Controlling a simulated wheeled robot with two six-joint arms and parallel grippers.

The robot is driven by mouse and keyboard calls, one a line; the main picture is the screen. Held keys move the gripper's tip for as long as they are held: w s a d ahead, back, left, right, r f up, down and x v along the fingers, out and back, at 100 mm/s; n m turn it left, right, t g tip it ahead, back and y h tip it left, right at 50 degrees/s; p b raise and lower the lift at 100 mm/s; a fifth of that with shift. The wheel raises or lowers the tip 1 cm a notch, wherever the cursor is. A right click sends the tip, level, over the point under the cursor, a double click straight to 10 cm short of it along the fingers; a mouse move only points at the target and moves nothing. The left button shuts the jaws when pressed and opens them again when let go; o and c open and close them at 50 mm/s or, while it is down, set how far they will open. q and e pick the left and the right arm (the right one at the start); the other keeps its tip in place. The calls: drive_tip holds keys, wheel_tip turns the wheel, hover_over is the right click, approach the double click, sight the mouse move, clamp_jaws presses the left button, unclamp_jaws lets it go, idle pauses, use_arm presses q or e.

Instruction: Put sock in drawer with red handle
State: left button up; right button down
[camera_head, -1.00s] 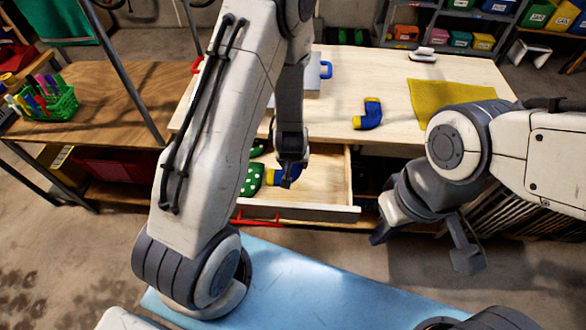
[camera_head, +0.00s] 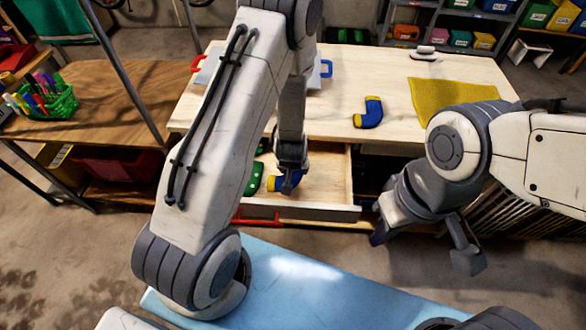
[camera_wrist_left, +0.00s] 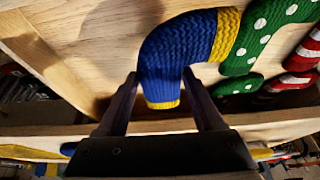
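A blue sock with yellow ends (camera_head: 285,183) is inside the open drawer with a red handle (camera_head: 258,221). My left gripper (camera_head: 290,165) is down in the drawer at this sock. In the left wrist view the fingers are on either side of the blue sock (camera_wrist_left: 165,72), their tips appearing to touch it. A green sock with white dots (camera_head: 254,178) lies beside it in the drawer; a red and white striped sock (camera_wrist_left: 300,62) shows in the wrist view. Another blue and yellow sock (camera_head: 368,113) lies on the tabletop. My right gripper (camera_head: 424,245) is open and empty, right of the drawer.
The wooden table (camera_head: 420,62) carries a yellow cloth (camera_head: 450,100). A side table at left holds a green basket of markers (camera_head: 57,102). A dark open space lies right of the drawer. Shelves with coloured bins stand at the back.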

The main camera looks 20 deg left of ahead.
use_arm(q)
drive_tip(key=o, duration=0.3)
drive_tip(key=shift+r+p, duration=0.45)
drive_tip(key=shift+r, duration=0.1)
drive_tip(key=p+v, duration=0.2)
drive_tip(key=v, duration=0.9)
drive_tip(key=s+d+r+m+g+h, duration=0.1)
drive_tip(key=s+d+r+m+h, duration=0.1)
drive_tip(key=s+d+r+m, duration=0.25)
drive_tip(key=s+d+r+m+g+h, duration=0.1)
drive_tip(key=s+d+r, duration=0.2)
drive_tip(key=d+r, duration=0.35)
drive_tip(key=s+d+r+m+g, duration=0.1)
drive_tip(key=s+r+m, duration=0.4)
drive_tip(key=s, duration=0.7)
drive_tip(key=shift+d+r+g+y, duration=0.35)
drive_tip(key=shift+r+g+y, duration=0.05)
drive_tip(key=shift+r+g, duration=0.25)
drive_tip(key=shift+s, duration=0.1)
